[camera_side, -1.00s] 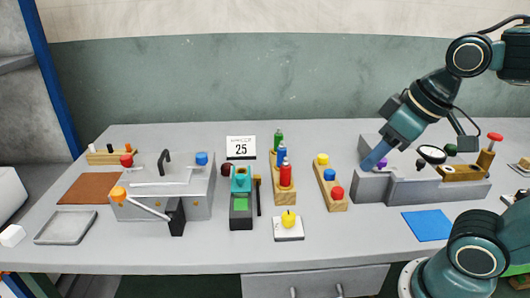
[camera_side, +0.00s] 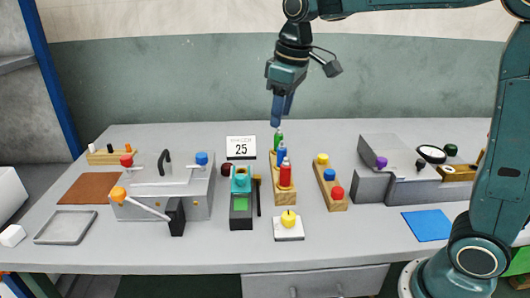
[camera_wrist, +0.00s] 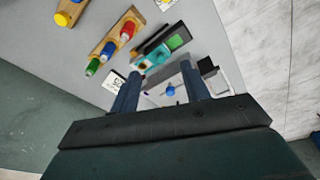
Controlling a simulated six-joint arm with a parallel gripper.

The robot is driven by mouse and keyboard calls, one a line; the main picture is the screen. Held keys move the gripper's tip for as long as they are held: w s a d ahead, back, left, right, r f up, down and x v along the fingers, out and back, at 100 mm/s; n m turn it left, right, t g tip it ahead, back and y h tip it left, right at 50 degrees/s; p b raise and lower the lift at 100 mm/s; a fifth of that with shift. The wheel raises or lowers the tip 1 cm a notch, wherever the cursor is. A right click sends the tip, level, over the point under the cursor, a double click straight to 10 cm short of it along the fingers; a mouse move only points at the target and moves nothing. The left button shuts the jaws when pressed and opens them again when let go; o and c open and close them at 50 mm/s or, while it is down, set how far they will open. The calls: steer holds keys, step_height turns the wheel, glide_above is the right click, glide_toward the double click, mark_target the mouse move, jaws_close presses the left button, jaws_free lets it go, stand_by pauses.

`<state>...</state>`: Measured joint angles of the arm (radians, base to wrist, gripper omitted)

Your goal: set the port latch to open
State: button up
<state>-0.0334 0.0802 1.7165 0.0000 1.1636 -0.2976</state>
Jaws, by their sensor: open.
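No part is clearly marked as the port latch, so I cannot tell which one it is. The left grey press (camera_side: 205,190) carries a blue knob (camera_side: 201,158), a red knob (camera_side: 127,160), a dark curved handle (camera_side: 164,161) and an orange-tipped lever (camera_side: 145,206). The right grey press (camera_side: 372,187) carries a purple knob (camera_side: 381,162) and a small black lever (camera_side: 420,165).
A rack of green, blue and red bottles (camera_side: 285,175) stands mid-bench beside a teal-and-black device (camera_side: 240,195). A card reading 25 (camera_side: 240,148) stands behind. A yellow button (camera_side: 289,219) and blue mat (camera_side: 427,226) lie in front.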

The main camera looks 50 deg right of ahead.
steer(key=n+g, duration=0.2)
glide_above(240, 176)
step_height(240, 176, down, 8)
steer(key=shift+d+f, duration=0.1)
steer(key=shift+f, duration=0.05)
step_height(240, 176, down, 14)
steer(key=shift+r, duration=0.2)
stand_by(0.3)
